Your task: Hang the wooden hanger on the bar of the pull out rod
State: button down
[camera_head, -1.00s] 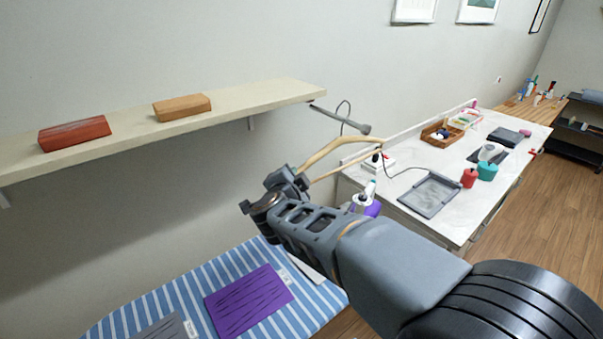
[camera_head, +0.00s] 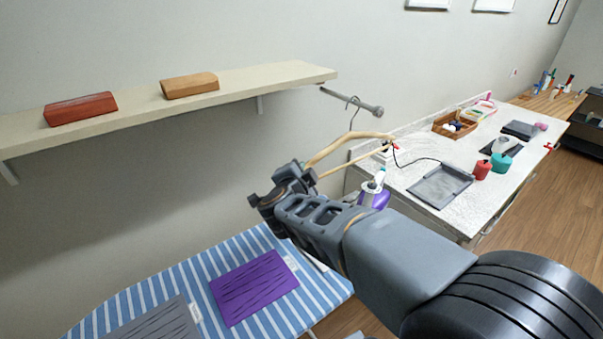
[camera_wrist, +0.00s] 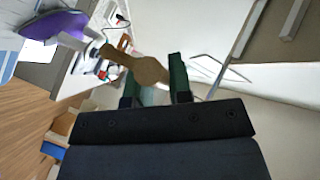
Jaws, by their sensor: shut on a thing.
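The wooden hanger (camera_head: 348,137) is light tan with a thin metal hook (camera_head: 354,104). My gripper (camera_head: 304,176) is shut on one end of it, and the rest slants up and right. The hanger's wood also shows in the wrist view (camera_wrist: 143,66), by the fingertips (camera_wrist: 153,88). The grey pull out rod (camera_head: 350,100) sticks out from under the shelf's right end and ends in a round knob. The hook's top overlaps the rod in the head view. I cannot tell whether it rests over the bar or is in front of it.
The wall shelf (camera_head: 240,84) holds a red block (camera_head: 81,109) and an orange block (camera_head: 190,85). Below is a blue-striped ironing board (camera_head: 190,290) with a purple cloth (camera_head: 254,286). A white counter (camera_head: 420,210) with trays and bottles stands at the right.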

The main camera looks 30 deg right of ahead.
jog(key=c, duration=1)
grip_release()
jog(key=shift+o, duration=0.2)
